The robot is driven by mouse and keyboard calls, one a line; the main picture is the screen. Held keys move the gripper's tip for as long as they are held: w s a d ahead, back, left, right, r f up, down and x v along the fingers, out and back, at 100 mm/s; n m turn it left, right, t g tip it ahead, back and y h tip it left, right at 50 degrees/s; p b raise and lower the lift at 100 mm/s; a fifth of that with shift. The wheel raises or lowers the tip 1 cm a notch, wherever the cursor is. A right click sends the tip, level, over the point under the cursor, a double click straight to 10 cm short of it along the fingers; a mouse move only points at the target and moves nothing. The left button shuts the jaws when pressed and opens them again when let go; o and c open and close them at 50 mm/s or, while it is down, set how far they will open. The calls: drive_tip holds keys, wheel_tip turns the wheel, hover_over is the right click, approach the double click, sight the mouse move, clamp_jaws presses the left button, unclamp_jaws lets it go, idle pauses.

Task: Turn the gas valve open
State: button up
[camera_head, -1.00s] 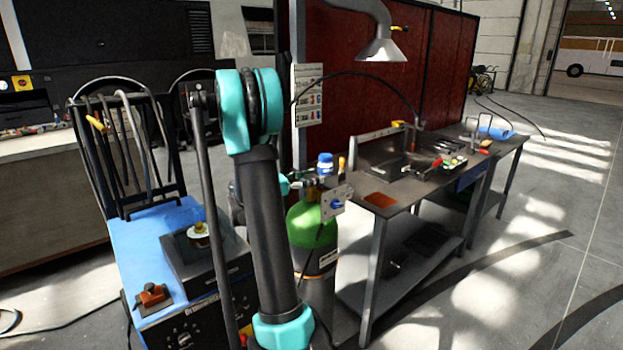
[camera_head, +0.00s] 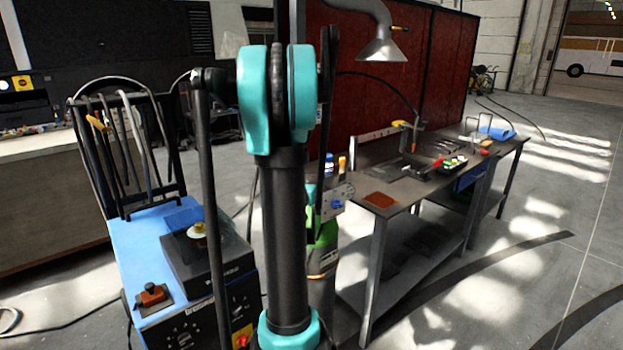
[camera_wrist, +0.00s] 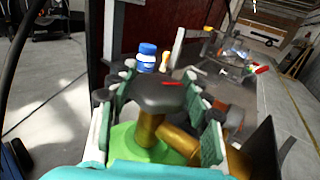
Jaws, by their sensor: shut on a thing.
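The gas cylinder (camera_head: 322,252), with a green shoulder, stands between the blue machine and the workbench. My arm covers its left side and valve in the head view. In the wrist view, a dark valve knob (camera_wrist: 160,92) sits on a brass stem (camera_wrist: 150,128) above the green cylinder top (camera_wrist: 122,138). My gripper (camera_wrist: 161,72) is shut on this knob, with a green-padded finger on each side. Any turn mark on the knob cannot be made out.
A workbench (camera_head: 381,211) with tools stands right of the cylinder. A blue-topped machine (camera_head: 150,240) stands to the left. A blue-capped bottle (camera_wrist: 147,57) shows beyond the knob. A red partition (camera_head: 345,60) rises behind. Floor is open at the right.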

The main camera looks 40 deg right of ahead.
drive_tip(key=shift+n+t+y, duration=1)
drive_tip(key=shift+t+y, duration=0.1)
drive_tip(key=shift+y, duration=0.3)
drive_tip(key=o, duration=1.2)
drive_tip(key=v, duration=1.2)
drive_tip(key=shift+f, duration=0.2)
